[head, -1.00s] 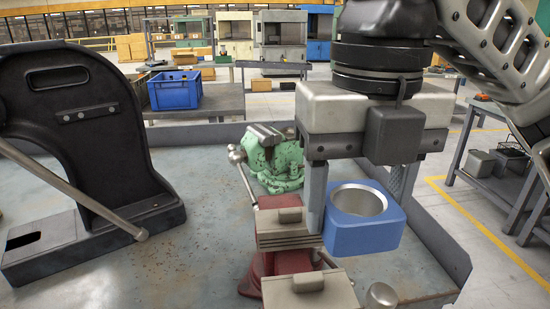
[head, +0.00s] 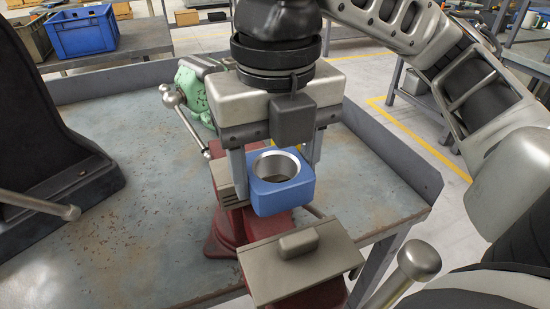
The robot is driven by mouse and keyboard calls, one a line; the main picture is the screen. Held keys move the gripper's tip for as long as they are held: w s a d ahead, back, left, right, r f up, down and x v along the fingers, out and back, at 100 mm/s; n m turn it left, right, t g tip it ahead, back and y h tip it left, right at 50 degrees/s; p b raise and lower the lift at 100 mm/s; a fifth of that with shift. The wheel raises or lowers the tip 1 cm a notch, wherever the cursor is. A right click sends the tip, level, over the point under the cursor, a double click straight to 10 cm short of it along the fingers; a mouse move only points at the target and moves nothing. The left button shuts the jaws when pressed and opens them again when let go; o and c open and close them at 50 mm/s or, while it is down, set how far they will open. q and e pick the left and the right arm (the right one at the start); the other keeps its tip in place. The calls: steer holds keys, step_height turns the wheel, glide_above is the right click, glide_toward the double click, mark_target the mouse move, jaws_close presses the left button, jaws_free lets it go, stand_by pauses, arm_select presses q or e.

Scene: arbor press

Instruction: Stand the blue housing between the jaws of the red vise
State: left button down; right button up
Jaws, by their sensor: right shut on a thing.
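The blue housing (head: 282,198) is a block with a round, metal-lined bore, opening upward. My right gripper (head: 275,178) is shut on it from above, with one finger on each side. The red vise (head: 228,228) stands on the bench below. Its near grey jaw (head: 300,262) is in front of the housing; its far jaw (head: 226,180) is behind and left, partly hidden by the gripper. The housing is upright over the gap between the jaws. I cannot tell whether its base touches the vise. My left gripper is not in view.
A green vise (head: 196,92) stands behind on the same bench (head: 140,220). A black press frame (head: 45,130) with a metal lever (head: 40,205) is at the left. The vise handle's knob (head: 419,260) sticks out front right. A low rim (head: 390,150) edges the bench.

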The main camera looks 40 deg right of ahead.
mark_target(275, 230)
steer(key=shift+f+b, duration=0.5)
steer(key=shift+f, duration=0.95)
step_height(275, 230, down, 2)
steer(key=shift+f+b, duration=0.25)
steer(key=shift+b, duration=0.35)
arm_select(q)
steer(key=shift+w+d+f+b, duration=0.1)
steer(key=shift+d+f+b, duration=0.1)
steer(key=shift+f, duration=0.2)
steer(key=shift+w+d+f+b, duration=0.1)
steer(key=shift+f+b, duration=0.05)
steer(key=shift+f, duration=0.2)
arm_select(e)
steer(key=shift+f, duration=1.1)
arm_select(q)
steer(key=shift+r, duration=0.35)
arm_select(e)
steer(key=shift+f, duration=0.3)
steer(key=o, duration=1.2)
